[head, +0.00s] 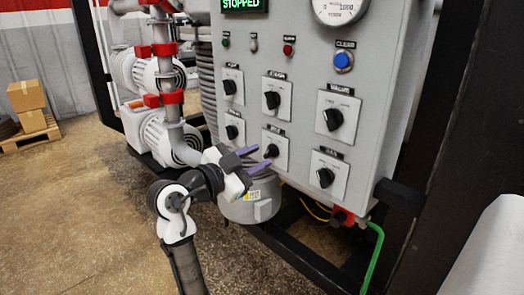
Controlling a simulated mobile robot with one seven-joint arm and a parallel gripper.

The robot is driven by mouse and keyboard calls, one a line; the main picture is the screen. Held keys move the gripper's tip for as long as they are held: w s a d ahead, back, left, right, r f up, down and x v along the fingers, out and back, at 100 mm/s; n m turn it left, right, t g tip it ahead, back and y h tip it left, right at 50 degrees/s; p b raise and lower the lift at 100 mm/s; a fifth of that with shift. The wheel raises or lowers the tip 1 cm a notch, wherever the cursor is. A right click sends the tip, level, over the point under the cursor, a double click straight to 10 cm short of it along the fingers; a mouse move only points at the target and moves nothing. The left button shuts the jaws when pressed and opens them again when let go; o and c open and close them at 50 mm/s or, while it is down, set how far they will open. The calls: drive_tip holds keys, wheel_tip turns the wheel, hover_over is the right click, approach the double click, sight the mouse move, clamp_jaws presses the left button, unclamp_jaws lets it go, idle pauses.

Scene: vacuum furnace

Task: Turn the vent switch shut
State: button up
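A grey control panel (300,80) carries several black rotary knobs on white plates. The labels are small and blurred, so I cannot tell for sure which one is the vent switch. The lower middle knob (271,151) has a short label I cannot read clearly, and its pointer is tilted. My gripper (264,157), with two purple fingers, is in front of the panel at the lower middle knob's lower left. The fingers are apart with nothing between them. I cannot tell whether they touch the knob.
A lower left knob (232,132), an upper middle knob (272,100) and a lower right knob (326,177) are close by. Pipes with red clamps (165,99) stand left. A green display (245,4) reads STOPPED. Open floor lies at lower left.

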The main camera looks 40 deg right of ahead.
sight(270, 152)
drive_tip(key=shift+w+d, duration=0.15)
drive_tip(key=shift+d, duration=1.1)
clamp_jaws()
drive_tip(key=shift+n+p, duration=0.3)
drive_tip(key=shift+n, duration=0.1)
drive_tip(key=n+p, duration=0.2)
drive_tip(key=n, duration=0.3)
drive_tip(key=shift+w+r+n, duration=0.1)
drive_tip(key=shift+n, duration=0.2)
drive_tip(key=shift+n+p, duration=1.9)
drive_tip(key=shift+n, duration=0.9)
